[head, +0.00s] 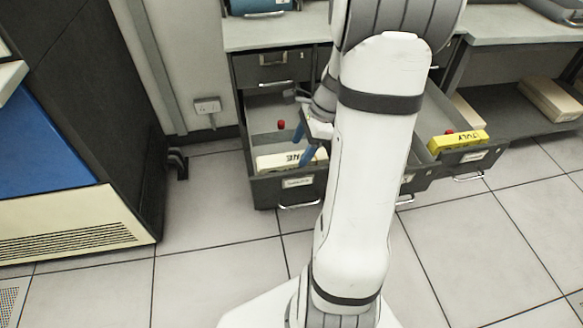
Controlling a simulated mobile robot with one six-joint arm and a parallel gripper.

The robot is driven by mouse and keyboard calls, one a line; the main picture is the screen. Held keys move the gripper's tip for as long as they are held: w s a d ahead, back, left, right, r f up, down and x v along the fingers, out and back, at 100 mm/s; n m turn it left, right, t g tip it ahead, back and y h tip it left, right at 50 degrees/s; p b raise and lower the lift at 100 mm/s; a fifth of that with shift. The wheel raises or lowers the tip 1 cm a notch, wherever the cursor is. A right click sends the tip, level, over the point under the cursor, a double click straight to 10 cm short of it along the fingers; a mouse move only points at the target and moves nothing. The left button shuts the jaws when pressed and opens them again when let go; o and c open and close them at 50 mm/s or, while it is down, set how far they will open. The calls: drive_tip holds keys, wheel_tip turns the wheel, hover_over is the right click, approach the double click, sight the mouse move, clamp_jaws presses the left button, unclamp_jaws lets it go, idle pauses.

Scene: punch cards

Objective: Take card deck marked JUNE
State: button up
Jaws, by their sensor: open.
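A cream card deck (272,163) lies in the open left drawer (262,189), near its front panel. Dark lettering on it ends in "NE"; the rest of the word is hard to read, partly behind my gripper. My gripper (306,143) has blue fingers and is open at the right end of this deck. One finger overlaps the deck in the picture; I cannot tell whether it touches. My white arm covers the drawer's right side.
A yellow deck (458,141), its lettering resembling "JULY", lies on the open right drawer (470,160). A red knob (281,124) shows inside the left drawer. A pale box (548,98) sits on a low shelf at right. Tiled floor (205,210) is clear at left.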

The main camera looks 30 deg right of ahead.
sight(293, 157)
drive_tip(key=x, duration=0.2)
drive_tip(key=b+x, duration=0.1)
drive_tip(key=x, duration=0.2)
drive_tip(key=shift+w+a+r+b, duration=0.1)
drive_tip(key=shift+a+b, duration=0.2)
drive_tip(key=shift+r, duration=0.1)
clamp_jaws()
